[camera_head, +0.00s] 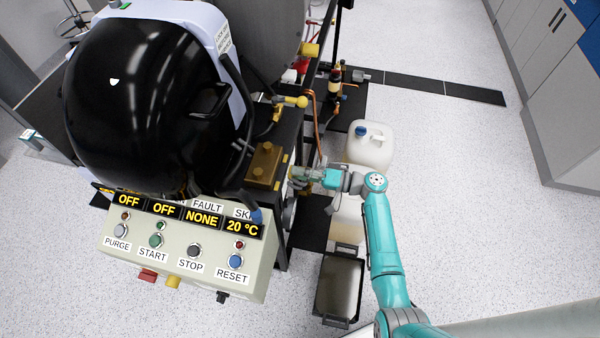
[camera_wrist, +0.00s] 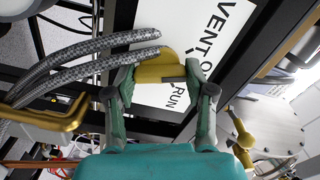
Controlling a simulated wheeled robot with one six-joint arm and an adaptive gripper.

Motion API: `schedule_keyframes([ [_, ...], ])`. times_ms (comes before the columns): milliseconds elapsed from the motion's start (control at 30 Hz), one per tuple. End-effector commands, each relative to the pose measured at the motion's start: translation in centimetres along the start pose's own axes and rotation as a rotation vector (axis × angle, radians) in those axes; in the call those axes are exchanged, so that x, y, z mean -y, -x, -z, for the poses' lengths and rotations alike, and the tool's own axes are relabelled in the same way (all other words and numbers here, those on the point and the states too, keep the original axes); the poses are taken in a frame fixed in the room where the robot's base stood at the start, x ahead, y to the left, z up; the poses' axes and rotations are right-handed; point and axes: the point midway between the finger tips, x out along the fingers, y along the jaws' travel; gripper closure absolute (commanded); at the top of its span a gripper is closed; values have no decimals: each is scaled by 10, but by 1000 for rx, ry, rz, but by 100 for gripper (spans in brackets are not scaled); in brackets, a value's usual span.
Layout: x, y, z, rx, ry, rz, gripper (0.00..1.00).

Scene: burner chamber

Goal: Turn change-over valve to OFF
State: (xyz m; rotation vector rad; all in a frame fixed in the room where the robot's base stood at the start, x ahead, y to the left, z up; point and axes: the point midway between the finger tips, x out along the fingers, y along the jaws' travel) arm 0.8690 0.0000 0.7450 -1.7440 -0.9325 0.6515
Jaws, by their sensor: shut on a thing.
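The yellow valve handle (camera_wrist: 158,66) is between the fingers of my gripper (camera_wrist: 160,74) in the wrist view. The fingers are shut on it, one on each side. Behind it is a white label plate (camera_wrist: 205,35) reading VENT, a partly covered word starting with O, and RUN. The handle covers part of the plate, and I cannot tell exactly which word it points to. In the head view my gripper (camera_head: 308,174) is at the right side of the burner rig, and the handle is hidden there.
Braided hoses (camera_wrist: 80,58) run close to the left finger. A brass-coloured handle (camera_wrist: 45,116) is at left and another yellow valve (camera_wrist: 242,138) at right. In the head view a control panel (camera_head: 185,250), a white canister (camera_head: 369,146) and a dark bin (camera_head: 340,287) stand nearby. The right floor is clear.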

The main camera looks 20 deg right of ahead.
Motion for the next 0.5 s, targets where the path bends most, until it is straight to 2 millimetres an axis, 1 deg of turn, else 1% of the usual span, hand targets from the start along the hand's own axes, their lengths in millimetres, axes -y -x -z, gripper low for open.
schedule_keyframes([
  [200, -1, 0, 0, -1, -162, -1, 81],
  [500, -1, 0, 0, -1, -307, -2, 81],
])
